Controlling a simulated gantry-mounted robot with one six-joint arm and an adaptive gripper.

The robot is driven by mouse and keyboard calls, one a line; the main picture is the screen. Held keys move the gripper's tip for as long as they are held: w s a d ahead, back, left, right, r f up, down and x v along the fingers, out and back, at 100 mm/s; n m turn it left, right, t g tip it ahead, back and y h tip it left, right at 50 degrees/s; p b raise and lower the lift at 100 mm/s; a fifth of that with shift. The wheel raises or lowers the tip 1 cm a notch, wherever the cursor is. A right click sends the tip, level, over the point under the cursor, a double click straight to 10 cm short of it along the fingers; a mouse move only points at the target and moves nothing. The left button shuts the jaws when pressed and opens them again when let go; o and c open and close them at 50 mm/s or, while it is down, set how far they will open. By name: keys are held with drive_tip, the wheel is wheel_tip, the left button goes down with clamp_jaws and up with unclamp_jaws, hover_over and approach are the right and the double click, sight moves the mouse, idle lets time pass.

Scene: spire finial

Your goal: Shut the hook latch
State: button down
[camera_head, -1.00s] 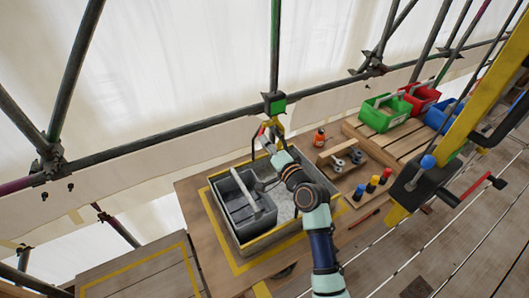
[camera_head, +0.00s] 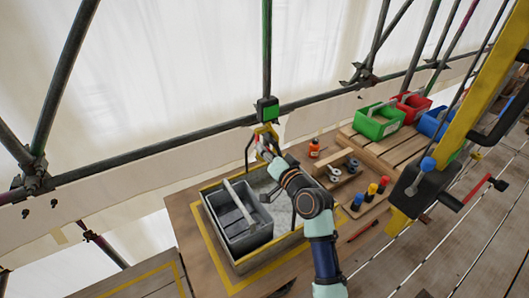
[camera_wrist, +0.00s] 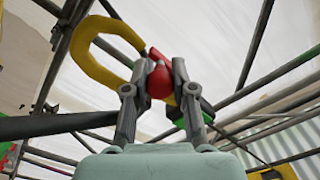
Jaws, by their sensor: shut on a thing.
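A yellow hook (camera_head: 266,130) hangs under a green-and-black block (camera_head: 267,109) on the upright pole. In the wrist view the yellow hook (camera_wrist: 88,48) is a large loop to the left of my fingers, and a red latch part with a round knob (camera_wrist: 160,82) sits between them. My gripper (camera_wrist: 162,66) is shut on this red part. In the head view my gripper (camera_head: 268,151) is at the hook, just below the block, and hides much of it. I cannot tell whether the hook's mouth is closed.
A grey bin (camera_head: 237,228) with a bar handle stands in a larger tray (camera_head: 284,240) below the hook. An orange bottle (camera_head: 314,149), a wooden tool rack (camera_head: 340,172) and green, red and blue bins (camera_head: 378,122) lie to the right. Scaffold tubes (camera_head: 150,151) run behind.

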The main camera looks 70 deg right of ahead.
drive_tip(key=c, duration=0.9)
unclamp_jaws()
drive_tip(key=shift+c, duration=0.2)
